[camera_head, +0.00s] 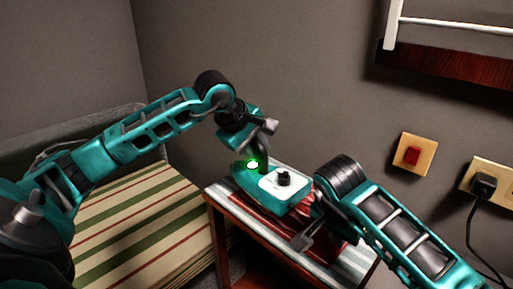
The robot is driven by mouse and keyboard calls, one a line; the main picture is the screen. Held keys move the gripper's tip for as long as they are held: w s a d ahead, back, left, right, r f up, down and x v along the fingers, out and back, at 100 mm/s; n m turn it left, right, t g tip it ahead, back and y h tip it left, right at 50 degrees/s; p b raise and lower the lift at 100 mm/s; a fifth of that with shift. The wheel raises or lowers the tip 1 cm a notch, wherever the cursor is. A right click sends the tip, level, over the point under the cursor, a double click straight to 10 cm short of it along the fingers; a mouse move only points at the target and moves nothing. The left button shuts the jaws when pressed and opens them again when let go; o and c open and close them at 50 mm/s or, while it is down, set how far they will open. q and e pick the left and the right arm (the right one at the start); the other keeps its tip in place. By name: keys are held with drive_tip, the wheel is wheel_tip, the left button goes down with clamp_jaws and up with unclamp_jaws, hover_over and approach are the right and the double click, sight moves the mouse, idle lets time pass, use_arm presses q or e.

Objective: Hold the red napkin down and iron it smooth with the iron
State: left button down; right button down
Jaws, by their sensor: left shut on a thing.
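The iron (285,186), teal with a white top and a black knob, rests on a small striped-topped table in the middle of the head view. A green light glows at its left end. My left gripper (263,158) reaches down from above and is shut on the iron's dark handle. The red napkin (328,236) shows only in part; the iron and my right arm cover much of it. My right gripper (303,238) is low over the table's near side, close to the iron and napkin. Its fingertips are too hidden to show the opening or contact.
The small table (219,191) has a red-brown frame and limited free top. A striped cushioned bench (130,215) stands at the left. A red wall switch (412,156) and a plugged-in black cord (484,186) are on the right wall, below a dark wood shelf (450,62).

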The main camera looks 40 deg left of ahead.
sight(256, 165)
use_arm(q)
drive_tip(key=shift+r, duration=0.1)
drive_tip(key=shift+f, duration=1.85)
drive_tip(key=shift+f, duration=0.6)
drive_tip(key=shift+d, duration=0.1)
drive_tip(key=shift+s+d+f, duration=0.1)
drive_tip(key=shift+d, duration=1.15)
drive_tip(key=shift+s+d, duration=0.1)
drive_tip(key=shift+d, duration=1.1)
drive_tip(key=shift+a, duration=0.15)
drive_tip(key=shift+w+a, duration=0.2)
drive_tip(key=shift+a, duration=2.25)
